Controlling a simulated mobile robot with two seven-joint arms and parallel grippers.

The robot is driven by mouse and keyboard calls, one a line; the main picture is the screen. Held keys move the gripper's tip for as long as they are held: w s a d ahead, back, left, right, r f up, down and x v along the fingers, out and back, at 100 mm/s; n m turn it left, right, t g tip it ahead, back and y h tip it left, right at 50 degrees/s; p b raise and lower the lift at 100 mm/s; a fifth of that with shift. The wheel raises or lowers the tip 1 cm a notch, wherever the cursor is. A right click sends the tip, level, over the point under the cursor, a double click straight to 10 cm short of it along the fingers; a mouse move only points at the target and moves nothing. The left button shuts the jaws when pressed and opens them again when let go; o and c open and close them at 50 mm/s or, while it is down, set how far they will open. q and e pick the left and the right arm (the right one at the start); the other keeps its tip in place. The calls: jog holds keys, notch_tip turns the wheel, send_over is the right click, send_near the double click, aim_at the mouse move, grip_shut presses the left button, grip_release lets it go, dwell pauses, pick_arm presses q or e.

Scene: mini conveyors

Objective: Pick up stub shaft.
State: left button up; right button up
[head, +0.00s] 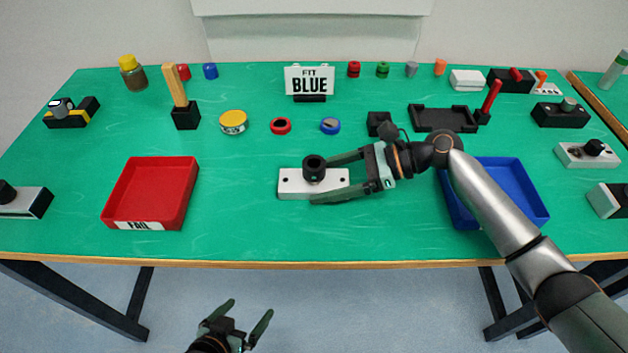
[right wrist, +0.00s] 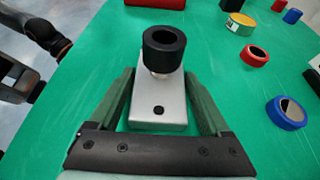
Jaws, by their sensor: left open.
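A silver-white block (head: 292,183) lies flat mid-table, with a hollow black cylinder (head: 314,167) standing upright on it. In the right wrist view, a short metal stub shows under the black cylinder (right wrist: 164,48) on the block (right wrist: 158,113); I cannot tell for sure that this is the stub shaft. My right gripper (head: 334,180) comes from the right, its fingers apart along the block's two long sides. It also shows in the right wrist view (right wrist: 162,82), where I see no clear grip. My left gripper (head: 247,311) is open and empty below the table's front edge.
A red tray (head: 151,190) labelled FAIL stands left, and a blue tray (head: 492,166) stands right, partly behind my right arm. A FIT BLUE sign (head: 309,81) stands at the back. Red (head: 280,126) and blue (head: 330,125) rings lie behind the block. Front centre is clear.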

aim_at(326, 180)
pick_arm(q)
jog(key=shift+r, duration=0.1)
pick_arm(e)
grip_shut()
dwell(0.3)
jog(key=shift+r, duration=0.1)
jog(key=shift+r, duration=0.5)
notch_tip(326, 180, up, 3)
jog(key=shift+f+p, duration=0.2)
jog(key=shift+p, duration=0.3)
pick_arm(q)
jog(key=a+r+p, duration=0.1)
jog(key=s+a+r+p, duration=0.1)
jog(key=p, duration=0.1)
jog(key=shift+s+a+y, duration=0.1)
jog(key=shift+a+y, duration=0.1)
jog(key=shift+y, duration=0.2)
pick_arm(e)
jog(key=s+r, duration=0.9)
jog(key=s, duration=0.5)
jog(key=shift+a+r, duration=0.15)
jog(key=shift+a, duration=0.15)
